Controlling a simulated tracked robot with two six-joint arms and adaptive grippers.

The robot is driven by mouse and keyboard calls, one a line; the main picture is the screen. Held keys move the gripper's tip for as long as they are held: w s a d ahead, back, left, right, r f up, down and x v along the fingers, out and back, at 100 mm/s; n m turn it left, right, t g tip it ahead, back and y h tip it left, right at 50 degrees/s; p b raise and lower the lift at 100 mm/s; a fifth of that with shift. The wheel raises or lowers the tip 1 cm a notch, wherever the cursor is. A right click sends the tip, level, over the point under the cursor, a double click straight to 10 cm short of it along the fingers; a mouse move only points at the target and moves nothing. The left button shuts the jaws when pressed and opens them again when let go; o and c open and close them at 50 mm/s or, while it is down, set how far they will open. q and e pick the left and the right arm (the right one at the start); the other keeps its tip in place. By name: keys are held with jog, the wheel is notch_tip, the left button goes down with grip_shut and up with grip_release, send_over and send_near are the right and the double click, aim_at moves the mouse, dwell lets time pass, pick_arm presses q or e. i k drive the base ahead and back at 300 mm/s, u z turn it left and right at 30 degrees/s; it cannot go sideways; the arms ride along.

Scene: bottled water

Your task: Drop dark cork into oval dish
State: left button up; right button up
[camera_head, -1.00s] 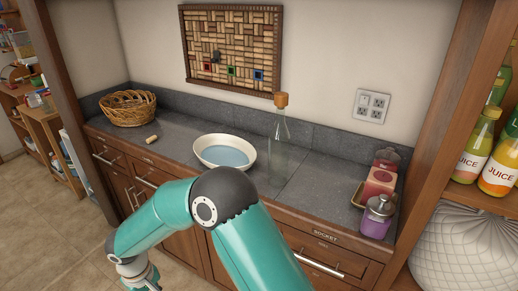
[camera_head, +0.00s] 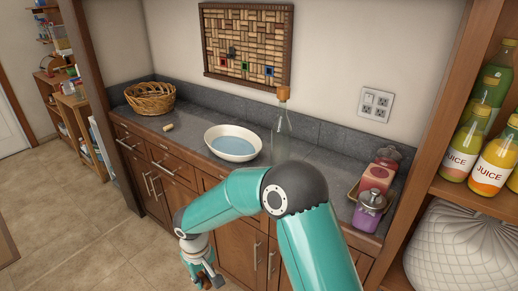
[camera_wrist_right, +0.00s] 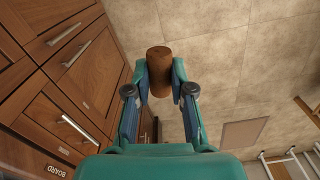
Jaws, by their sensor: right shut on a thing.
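My right gripper (camera_wrist_right: 160,84) is shut on a dark brown cork (camera_wrist_right: 159,62), which stands out past the fingertips in the wrist view. In the head view this gripper (camera_head: 206,281) hangs low at the bottom edge, in front of the cabinets and over the floor; the cork cannot be made out there. The oval dish (camera_head: 212,147), white-rimmed with a blue inside, sits on the grey counter, above and beyond the gripper. My left gripper is not in view.
A paler cork (camera_head: 168,127) lies on the counter (camera_head: 190,121) near a wicker basket (camera_head: 150,99). A tall clear bottle (camera_head: 281,130) with a cork stopper stands right of the dish. Jars (camera_head: 369,210) stand at the right. Cabinet fronts (camera_head: 240,245) drop below the counter edge.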

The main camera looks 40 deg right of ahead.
aim_at(237, 150)
jog(key=z, duration=0.55)
jog(key=i, duration=1)
